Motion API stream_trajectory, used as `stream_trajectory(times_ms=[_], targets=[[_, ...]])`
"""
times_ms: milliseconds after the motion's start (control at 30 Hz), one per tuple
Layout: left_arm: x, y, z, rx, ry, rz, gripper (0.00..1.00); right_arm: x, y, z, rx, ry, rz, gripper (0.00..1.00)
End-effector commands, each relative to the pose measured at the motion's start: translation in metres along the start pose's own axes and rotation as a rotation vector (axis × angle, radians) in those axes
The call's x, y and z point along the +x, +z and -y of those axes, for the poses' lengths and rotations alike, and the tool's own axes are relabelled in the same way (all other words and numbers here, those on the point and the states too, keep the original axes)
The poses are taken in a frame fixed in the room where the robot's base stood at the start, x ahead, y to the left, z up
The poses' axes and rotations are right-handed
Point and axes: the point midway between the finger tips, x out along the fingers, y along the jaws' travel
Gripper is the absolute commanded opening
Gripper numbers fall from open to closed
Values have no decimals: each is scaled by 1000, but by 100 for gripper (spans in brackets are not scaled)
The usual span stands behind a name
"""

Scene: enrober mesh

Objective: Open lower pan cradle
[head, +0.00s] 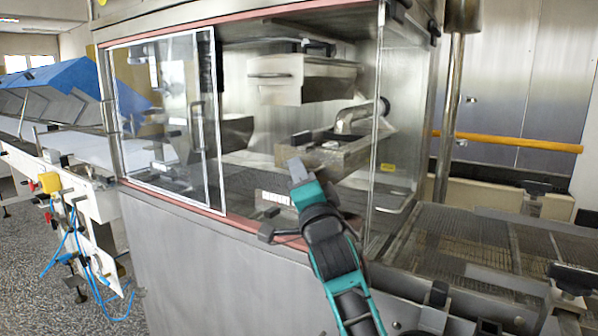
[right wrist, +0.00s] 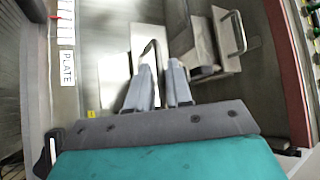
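My right gripper (head: 297,168) reaches in through the open front of the steel enrober cabinet, in front of the lower steel unit (head: 347,158), which may be the lower pan cradle. In the right wrist view its two grey fingers (right wrist: 163,88) stand apart with a gap between them. A thin bent metal handle (right wrist: 154,47) rises by the left finger and runs down toward the gap; I cannot tell if it touches. A second handle (right wrist: 238,32) is at the right, on a pale box. In the head view an upper steel box (head: 300,80) with a bar handle hangs above. My left gripper is not in view.
A white-framed glass panel (head: 165,110) covers the cabinet's left front, and a clear panel (head: 400,130) stands at its right. A wire-mesh conveyor (head: 475,250) extends right. A "PLATE" label (right wrist: 69,68) shows in the wrist view. A bent pipe (head: 358,115) is behind the lower unit.

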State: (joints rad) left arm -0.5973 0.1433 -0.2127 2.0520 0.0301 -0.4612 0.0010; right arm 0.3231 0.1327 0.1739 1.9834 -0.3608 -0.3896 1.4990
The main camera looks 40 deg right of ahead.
Motion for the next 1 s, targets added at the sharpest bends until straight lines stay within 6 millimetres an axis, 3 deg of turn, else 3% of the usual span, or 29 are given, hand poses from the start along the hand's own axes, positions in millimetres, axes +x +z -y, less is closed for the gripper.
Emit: stream_trajectory(times_ms=[333, 567, 1000], targets=[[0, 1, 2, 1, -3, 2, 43, 4, 0, 0, 0, 0, 0, 20], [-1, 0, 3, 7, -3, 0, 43, 4, 0, 0, 0, 0, 0, 0], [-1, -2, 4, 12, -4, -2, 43, 4, 0, 0, 0, 1, 0, 0]])
